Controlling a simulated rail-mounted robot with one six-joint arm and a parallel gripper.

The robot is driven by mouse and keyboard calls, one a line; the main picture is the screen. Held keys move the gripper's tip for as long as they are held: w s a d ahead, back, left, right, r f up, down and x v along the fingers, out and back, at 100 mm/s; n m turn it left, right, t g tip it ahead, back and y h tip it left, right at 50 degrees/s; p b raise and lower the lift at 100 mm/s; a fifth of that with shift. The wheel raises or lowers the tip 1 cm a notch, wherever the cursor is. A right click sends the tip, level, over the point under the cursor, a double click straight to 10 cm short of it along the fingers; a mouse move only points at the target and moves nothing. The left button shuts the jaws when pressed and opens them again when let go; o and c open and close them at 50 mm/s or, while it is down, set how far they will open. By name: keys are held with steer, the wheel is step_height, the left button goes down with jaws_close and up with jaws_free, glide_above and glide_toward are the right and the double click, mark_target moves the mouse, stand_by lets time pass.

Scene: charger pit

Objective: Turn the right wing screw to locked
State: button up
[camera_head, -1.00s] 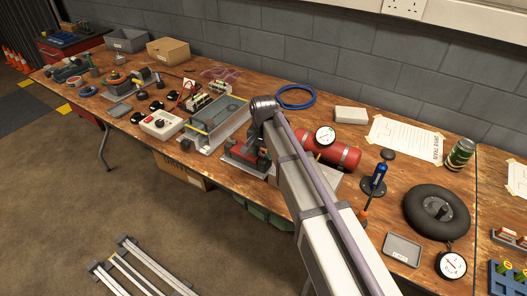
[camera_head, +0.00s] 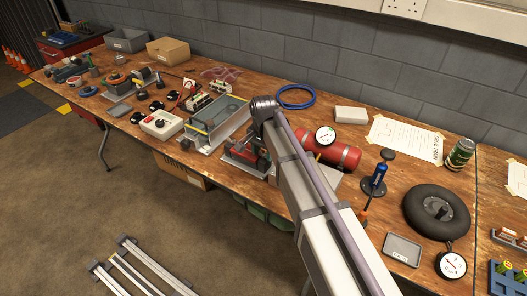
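I cannot make out the right wing screw; it is too small to tell or hidden by my arm. A long grey-green case (camera_head: 226,112) sits in a pale metal tray (camera_head: 203,146) at mid-table. Right of it, a red device (camera_head: 243,152) stands on a light base, partly covered by my arm. My arm rises from the bottom of the picture to a grey joint beside these two. My gripper cannot be made out; the arm hides the space below and behind that joint.
A red cylinder (camera_head: 335,150) with a gauge (camera_head: 325,136) lies right of my arm. A white switch box (camera_head: 160,124) stands left of the tray. A blue cable coil (camera_head: 295,96) lies behind. A screwdriver (camera_head: 378,178) and a black ring (camera_head: 421,203) are further right.

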steer(key=o, duration=0.3)
steer(key=shift+o, duration=0.2)
step_height(320, 180, up, 11)
steer(key=p, duration=1.1)
steer(key=shift+f, duration=0.1)
